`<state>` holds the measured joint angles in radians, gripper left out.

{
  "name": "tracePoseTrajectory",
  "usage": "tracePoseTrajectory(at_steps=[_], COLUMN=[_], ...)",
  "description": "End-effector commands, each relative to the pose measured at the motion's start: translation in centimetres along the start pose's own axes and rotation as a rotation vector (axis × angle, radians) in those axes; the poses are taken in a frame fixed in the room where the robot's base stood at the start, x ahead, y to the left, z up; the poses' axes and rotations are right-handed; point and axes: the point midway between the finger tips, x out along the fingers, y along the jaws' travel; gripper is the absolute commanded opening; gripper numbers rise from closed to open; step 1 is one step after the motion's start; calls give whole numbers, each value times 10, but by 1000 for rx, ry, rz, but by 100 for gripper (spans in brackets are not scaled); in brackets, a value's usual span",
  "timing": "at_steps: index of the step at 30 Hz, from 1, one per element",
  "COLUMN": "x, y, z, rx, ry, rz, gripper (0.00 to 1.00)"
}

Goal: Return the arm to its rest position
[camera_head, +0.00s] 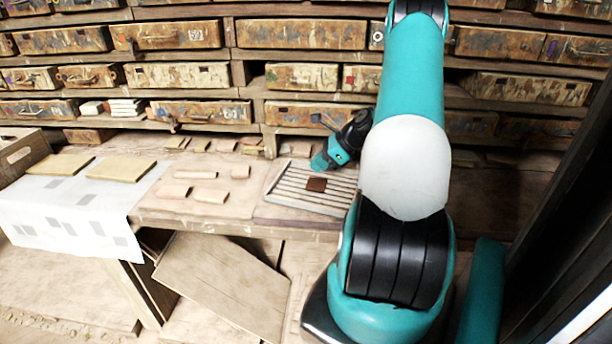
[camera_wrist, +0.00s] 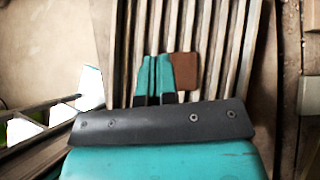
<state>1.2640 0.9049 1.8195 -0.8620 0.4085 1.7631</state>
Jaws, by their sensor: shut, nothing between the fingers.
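My arm (camera_head: 408,85) rises on the right side of the head view and bends down toward the workbench. My gripper (camera_head: 322,162) hangs over the slatted rack (camera_head: 285,199), near a dark brown tile (camera_head: 316,184) that lies on the slats. In the wrist view my gripper's two teal fingers (camera_wrist: 153,72) are together, with nothing between them. The brown tile (camera_wrist: 186,72) shows just to the right of the fingers, partly behind them. I cannot tell the exact height of the fingertips above the rack.
Several pale pink tiles (camera_head: 240,172) lie on the bench (camera_head: 230,212) left of the rack. Two tan slabs (camera_head: 120,169) rest on a white cloth (camera_head: 60,212) at the left. Shelves of worn drawers (camera_head: 301,34) stand behind. A dark post (camera_head: 575,150) rises at the right.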

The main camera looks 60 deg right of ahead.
Motion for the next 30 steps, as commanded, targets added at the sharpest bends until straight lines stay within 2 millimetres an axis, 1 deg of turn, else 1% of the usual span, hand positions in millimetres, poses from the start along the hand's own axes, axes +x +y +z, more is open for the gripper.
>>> tracePoseTrajectory(at_steps=[3,11,13,14,17,18,20,21,23,24,26,27,29,30], x=[-6,-6,-2,0,14,20,29,34,38,40,40,38,32,26], y=[0,2,6,10,34,50,79,102,140,166,209,239,286,317], z=[1,5,18,27,74,98,135,158,189,207,230,243,257,263], rx=[-1,-14,-64,-103,-313,-429,-624,-761,-965,-1104,-1317,-1463,-1686,-1837], ry=[0,1,9,14,38,46,56,58,53,46,26,6,-34,-66], rz=[1,7,24,36,107,146,210,255,324,369,440,486,557,605], gripper=[0,0,0,0,0,0,0,0,0,0,0,0,0,0])
